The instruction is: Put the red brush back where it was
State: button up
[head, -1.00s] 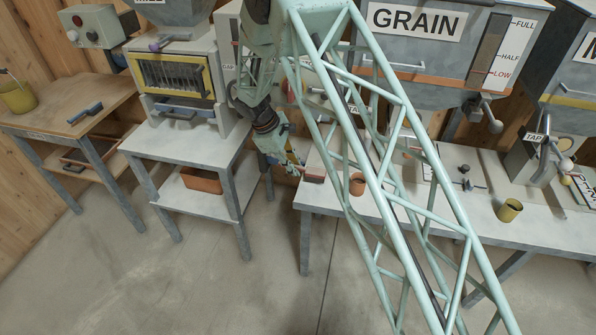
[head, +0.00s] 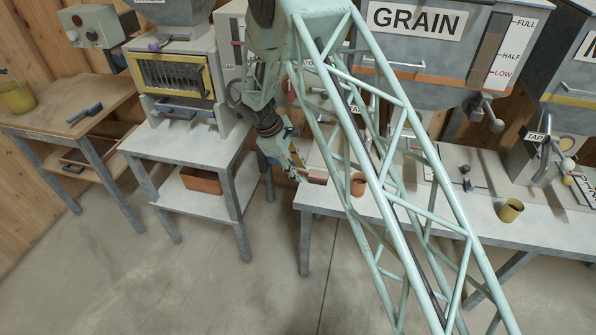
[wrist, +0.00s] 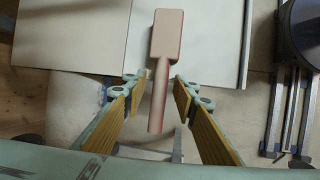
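The red brush (wrist: 166,36) has a flat block head and a round handle, dull pinkish red in the wrist view. Its head lies over the pale bench top and its handle points back past the bench edge, between my fingers. My gripper (wrist: 158,88) is open around the handle, with a gap on both sides. In the head view the brush (head: 316,177) shows at the left front corner of the grain bench, at the tip of my gripper (head: 299,172). I cannot tell whether the brush rests fully on the bench.
The grain bench (head: 420,215) holds a brown pot (head: 358,184) just right of the brush and a yellow cup (head: 510,210). A white stand (head: 185,145) with a terracotta tray (head: 201,180) is to the left. A floor gap separates them. My lattice column hides part of the bench.

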dwell(0.3)
jog(key=p+v, duration=0.2)
jog(key=v, duration=1)
jog(key=shift+r, duration=0.2)
dwell(0.7)
